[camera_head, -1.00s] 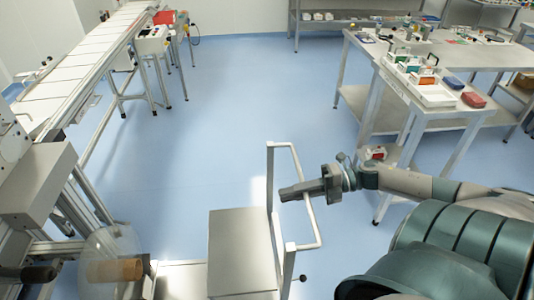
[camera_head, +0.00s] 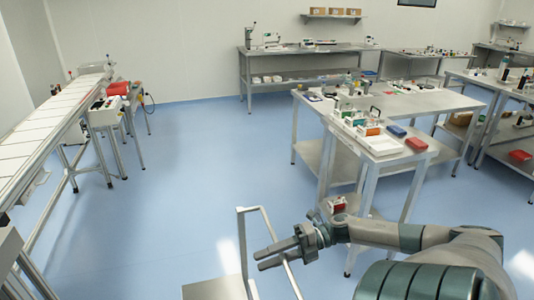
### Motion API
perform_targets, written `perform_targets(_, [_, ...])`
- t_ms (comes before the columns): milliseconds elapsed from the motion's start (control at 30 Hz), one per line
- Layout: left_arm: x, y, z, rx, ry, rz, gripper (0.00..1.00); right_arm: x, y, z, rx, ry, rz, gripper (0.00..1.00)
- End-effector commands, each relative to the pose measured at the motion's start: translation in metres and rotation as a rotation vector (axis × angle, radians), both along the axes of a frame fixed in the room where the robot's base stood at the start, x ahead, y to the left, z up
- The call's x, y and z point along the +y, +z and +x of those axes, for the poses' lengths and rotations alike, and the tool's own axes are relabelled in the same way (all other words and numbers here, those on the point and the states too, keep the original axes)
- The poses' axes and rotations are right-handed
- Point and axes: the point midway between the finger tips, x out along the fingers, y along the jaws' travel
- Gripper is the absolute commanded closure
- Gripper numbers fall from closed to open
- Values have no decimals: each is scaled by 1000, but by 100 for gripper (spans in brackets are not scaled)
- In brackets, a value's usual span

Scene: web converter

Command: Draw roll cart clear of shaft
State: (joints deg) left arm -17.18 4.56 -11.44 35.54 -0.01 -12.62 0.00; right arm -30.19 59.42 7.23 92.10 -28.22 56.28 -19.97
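The roll cart shows only in part at the bottom of the head view. Its pale flat top (camera_head: 213,289) is cut off by the lower edge, and its white tubular handle frame (camera_head: 241,245) stands to the right of it. My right gripper (camera_head: 262,259) is at the handle's long bar, with its two fingers apart and pointing left. The fingers overlap the bar in the picture, and I cannot tell whether they touch it. The shaft and the roll are out of view. My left gripper is not in view.
A steel table (camera_head: 428,101) with a side stand carrying a white tray (camera_head: 376,143) is ahead on the right. A conveyor (camera_head: 40,130) runs along the left. A back bench (camera_head: 300,52) lines the far wall. The blue floor (camera_head: 190,170) between is clear.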

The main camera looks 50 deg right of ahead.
Motion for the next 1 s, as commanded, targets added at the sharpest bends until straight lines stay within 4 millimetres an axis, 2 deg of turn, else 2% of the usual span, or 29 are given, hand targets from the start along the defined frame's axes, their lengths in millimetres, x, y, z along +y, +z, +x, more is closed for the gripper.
perform_targets(267, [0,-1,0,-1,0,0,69,-5,0,-3,1,-1,0,69])
perform_targets(467, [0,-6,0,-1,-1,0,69,-19,2,-13,2,-1,-2,69])
perform_targets(667, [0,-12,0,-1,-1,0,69,-44,8,-30,4,-3,-1,69])
perform_targets(1000, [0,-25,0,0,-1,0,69,-101,21,-67,2,-3,-1,69])
